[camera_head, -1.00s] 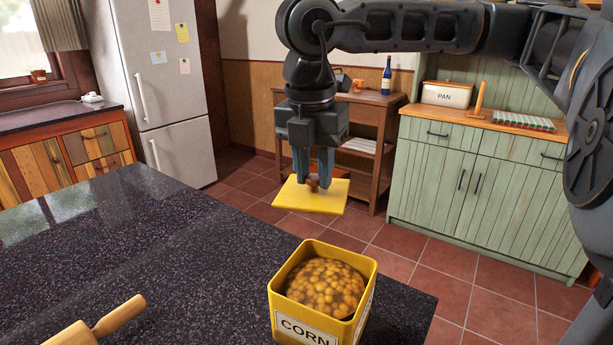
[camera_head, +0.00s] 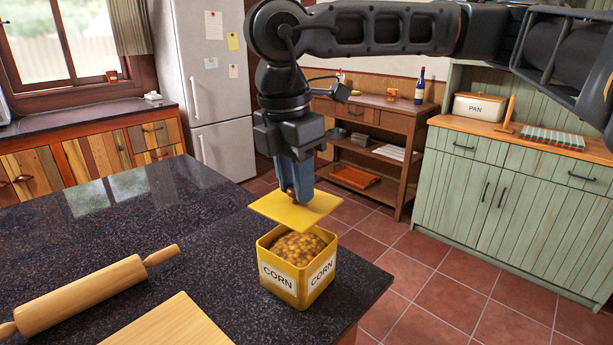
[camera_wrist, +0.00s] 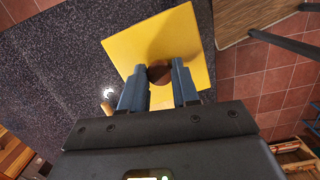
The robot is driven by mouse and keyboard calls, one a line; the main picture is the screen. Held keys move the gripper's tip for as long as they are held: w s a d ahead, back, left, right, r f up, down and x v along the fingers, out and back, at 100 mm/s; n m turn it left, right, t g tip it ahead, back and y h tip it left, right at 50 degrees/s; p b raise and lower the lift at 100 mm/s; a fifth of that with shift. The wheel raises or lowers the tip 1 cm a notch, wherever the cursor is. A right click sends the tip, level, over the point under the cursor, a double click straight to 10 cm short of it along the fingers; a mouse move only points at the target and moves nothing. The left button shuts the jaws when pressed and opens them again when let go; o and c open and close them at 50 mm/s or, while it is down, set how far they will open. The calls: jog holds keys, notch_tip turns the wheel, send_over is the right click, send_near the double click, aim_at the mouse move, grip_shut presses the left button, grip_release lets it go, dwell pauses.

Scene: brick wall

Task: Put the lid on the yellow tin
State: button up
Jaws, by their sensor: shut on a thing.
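The yellow tin (camera_head: 303,284), labelled CORN, stands open on the dark speckled counter near its right corner. It is filled with a rounded heap of corn-like lumps (camera_head: 298,246). My gripper (camera_head: 296,193) is shut on the brown knob of the yellow square lid (camera_head: 278,214). The lid hangs apart from the counter, over the back of the tin in the head view, slightly tilted and turned relative to the rim. In the wrist view the lid (camera_wrist: 160,42) spreads beyond the fingers, the knob (camera_wrist: 159,74) sits between them, and the tin is mostly hidden.
A rolling pin (camera_head: 85,295) and a wooden board (camera_head: 165,325) lie on the counter (camera_head: 215,270) left of the tin. The counter ends just right of the tin. A wooden shelf unit (camera_head: 375,160) and green cabinet (camera_head: 500,205) stand beyond the floor.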

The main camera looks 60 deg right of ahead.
aim_at(294, 203)
jog(key=shift+f+b, duration=1)
jog(key=shift+f, duration=1.65)
jog(key=shift+f+b, duration=0.15)
jog(key=shift+b, duration=0.3)
jog(key=shift+b, duration=1.7)
dwell(0.6)
jog(key=shift+f+b, duration=0.6)
jog(key=shift+b, duration=0.95)
dwell(1.1)
